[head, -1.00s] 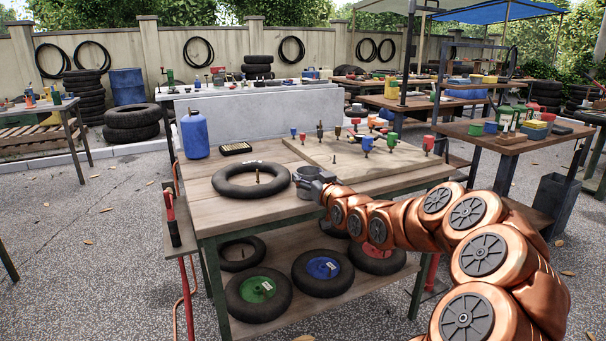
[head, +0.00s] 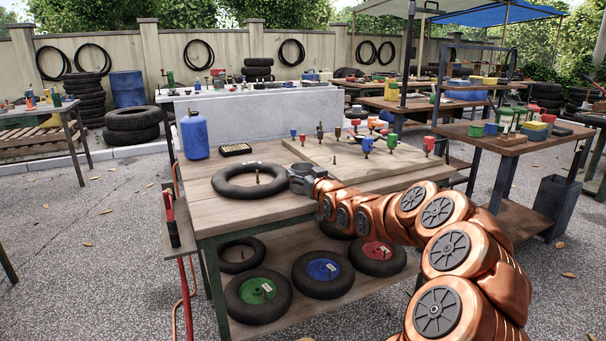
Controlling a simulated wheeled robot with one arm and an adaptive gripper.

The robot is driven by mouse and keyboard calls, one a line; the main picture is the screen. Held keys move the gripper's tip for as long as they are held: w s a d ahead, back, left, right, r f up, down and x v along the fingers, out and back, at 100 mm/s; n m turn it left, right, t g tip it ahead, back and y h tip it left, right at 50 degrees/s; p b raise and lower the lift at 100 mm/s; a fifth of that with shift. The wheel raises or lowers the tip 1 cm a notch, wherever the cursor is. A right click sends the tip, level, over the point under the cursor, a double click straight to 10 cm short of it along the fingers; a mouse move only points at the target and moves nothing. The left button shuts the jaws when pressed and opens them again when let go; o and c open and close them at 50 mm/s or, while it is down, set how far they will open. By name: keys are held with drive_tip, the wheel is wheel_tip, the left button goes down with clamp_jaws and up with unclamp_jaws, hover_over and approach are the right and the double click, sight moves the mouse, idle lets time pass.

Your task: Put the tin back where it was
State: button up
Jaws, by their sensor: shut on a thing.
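My gripper (head: 297,179), grey at the end of the copper-coloured arm, is low over the workbench (head: 234,212), at the right edge of a black inner tube (head: 222,188). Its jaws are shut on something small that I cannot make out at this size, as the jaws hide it. I cannot clearly pick out a tin on the bench. A short brass valve stem (head: 258,178) stands inside the ring of the tube. I cannot tell whether the gripper touches the tube.
A blue bottle (head: 195,137) and a dark tray of small yellowish pieces (head: 235,149) stand at the back left. A wooden board (head: 335,160) with several coloured-handled tools lies to the right. Wheels with tyres (head: 323,272) lie on the lower shelf. The bench's front left is clear.

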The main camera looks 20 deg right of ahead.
drive_tip(key=o, duration=1.1)
drive_tip(key=shift+f, duration=0.1)
drive_tip(key=shift+s, duration=0.1)
drive_tip(key=shift+s+d, duration=0.1)
drive_tip(key=shift+s, duration=0.2)
drive_tip(key=shift+s+p, duration=0.5)
drive_tip(key=shift+s, duration=5.1)
